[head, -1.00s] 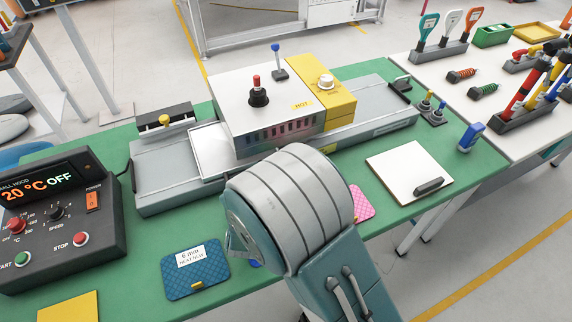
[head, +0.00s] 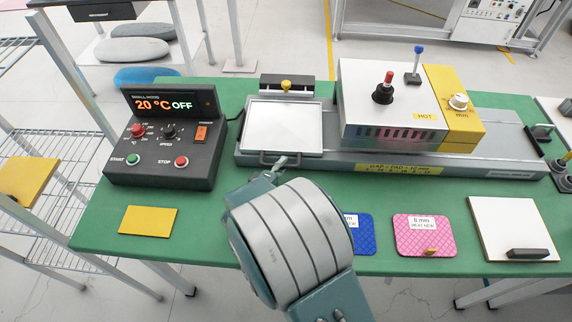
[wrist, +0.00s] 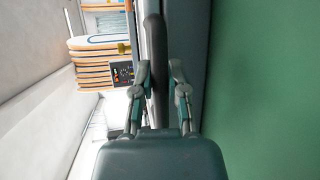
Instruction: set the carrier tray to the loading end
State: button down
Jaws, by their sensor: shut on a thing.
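The carrier tray (head: 285,128) is a white flat tray in a grey frame, lying at the left end of the grey track (head: 340,165). It is clear of the white hood on its right. A dark handle (head: 268,158) is on its front edge. My gripper (head: 287,162) is at this handle, largely hidden behind my arm in the head view. In the wrist view my gripper (wrist: 158,75) has its two fingers on either side of the dark handle bar (wrist: 154,40), shut on it.
The white hood (head: 365,75) marked HOT, with a yellow side block (head: 450,80), stands over the track. The control box (head: 165,145) reads 20 °C OFF at left. A yellow pad (head: 148,220), blue pad (head: 360,235) and pink pad (head: 421,235) lie in front.

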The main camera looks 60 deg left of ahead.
jog(key=shift+s+f, duration=0.25)
jog(key=shift+f, duration=0.05)
jog(key=c, duration=0.6)
grip_release()
jog(key=shift+c, duration=0.2)
jog(key=shift+a, duration=0.3)
jog(key=shift+r, duration=0.1)
jog(key=shift+s+d+r, duration=0.1)
jog(key=shift+s+d, duration=0.05)
jog(key=shift+d, duration=0.05)
jog(key=v, duration=1.1)
jog(key=shift+s, duration=0.3)
